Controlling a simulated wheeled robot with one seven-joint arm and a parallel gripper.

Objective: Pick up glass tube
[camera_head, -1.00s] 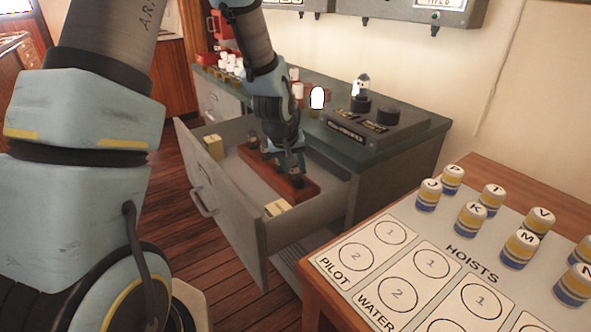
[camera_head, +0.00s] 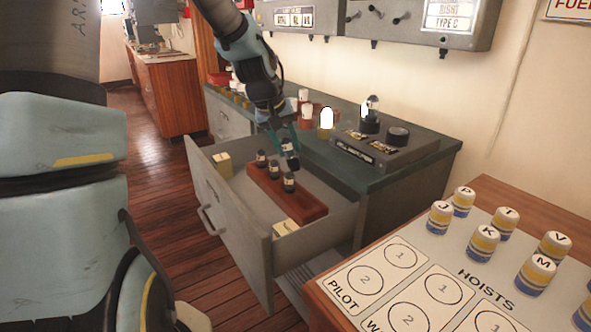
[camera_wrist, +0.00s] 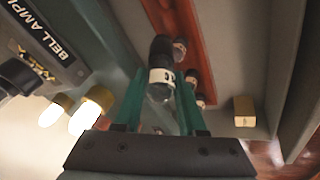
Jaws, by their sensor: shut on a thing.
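My gripper (camera_head: 283,142) is shut on a glass tube (camera_head: 291,162), held above the red-brown wooden rack (camera_head: 308,208) in the open drawer. In the wrist view, the held tube (camera_wrist: 161,78) has a black base, a white marked band and a clear glass end. It sits between the green fingers, glass end toward the palm. Several similar tubes stand upright in the rack, one (camera_head: 289,182) near its middle.
The open drawer (camera_head: 238,222) also holds small cream boxes (camera_head: 222,165). On the green desktop are a bell amplifier (camera_head: 372,146), a glowing lamp tube (camera_head: 326,120) and other bulbs. A table with a hoists board (camera_head: 472,262) stands at front right.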

